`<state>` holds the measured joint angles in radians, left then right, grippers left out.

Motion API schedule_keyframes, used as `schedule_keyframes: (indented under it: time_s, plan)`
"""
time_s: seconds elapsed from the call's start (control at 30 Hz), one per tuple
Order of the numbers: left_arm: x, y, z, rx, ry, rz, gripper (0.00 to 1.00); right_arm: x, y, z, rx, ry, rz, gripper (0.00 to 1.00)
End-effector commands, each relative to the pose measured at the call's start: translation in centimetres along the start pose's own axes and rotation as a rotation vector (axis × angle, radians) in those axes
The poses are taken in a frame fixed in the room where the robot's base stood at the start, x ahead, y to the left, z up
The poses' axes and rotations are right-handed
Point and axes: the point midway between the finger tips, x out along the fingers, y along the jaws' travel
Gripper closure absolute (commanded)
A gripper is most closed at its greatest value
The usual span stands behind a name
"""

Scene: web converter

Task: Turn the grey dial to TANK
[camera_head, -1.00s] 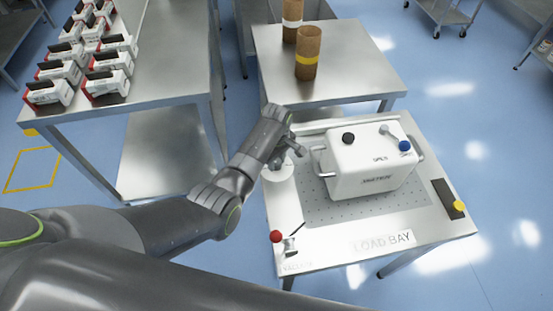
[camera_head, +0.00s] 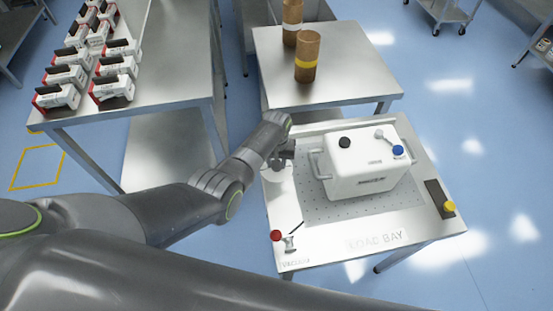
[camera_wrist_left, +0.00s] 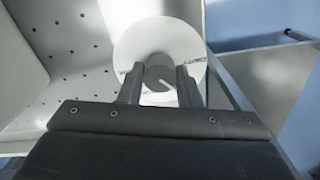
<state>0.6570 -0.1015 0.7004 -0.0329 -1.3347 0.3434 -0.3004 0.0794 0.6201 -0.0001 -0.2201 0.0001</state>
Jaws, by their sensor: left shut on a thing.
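The grey dial (camera_wrist_left: 159,72) sits at the centre of a round white plate (camera_wrist_left: 180,40) in the left wrist view. A light pointer mark shows on its face, and small lettering lies on the plate to either side, too small to read. My left gripper (camera_wrist_left: 160,85) is shut on the dial, one finger on each side of it. In the head view my left gripper (camera_head: 283,160) is over the left side of the load bay table (camera_head: 345,240), and it hides most of the dial and plate. My right gripper is not in view.
A white container (camera_head: 365,172) with a black cap and a blue cap stands on the perforated mat right of my gripper. A red-knobbed lever (camera_head: 276,236) is at the front left, a yellow knob (camera_head: 449,206) at the right. Brown cylinders (camera_head: 306,57) stand on the table behind.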

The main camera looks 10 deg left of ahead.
Motion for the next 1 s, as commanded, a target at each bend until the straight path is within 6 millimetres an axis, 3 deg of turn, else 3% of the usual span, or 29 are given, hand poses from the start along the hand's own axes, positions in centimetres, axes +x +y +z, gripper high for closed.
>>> schedule_keyframes:
  time_s: [1.0]
  plan:
    - [-0.2, 0.0, -0.1, 0.966, 0.003, -0.001, 0.92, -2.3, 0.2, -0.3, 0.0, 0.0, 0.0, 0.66]
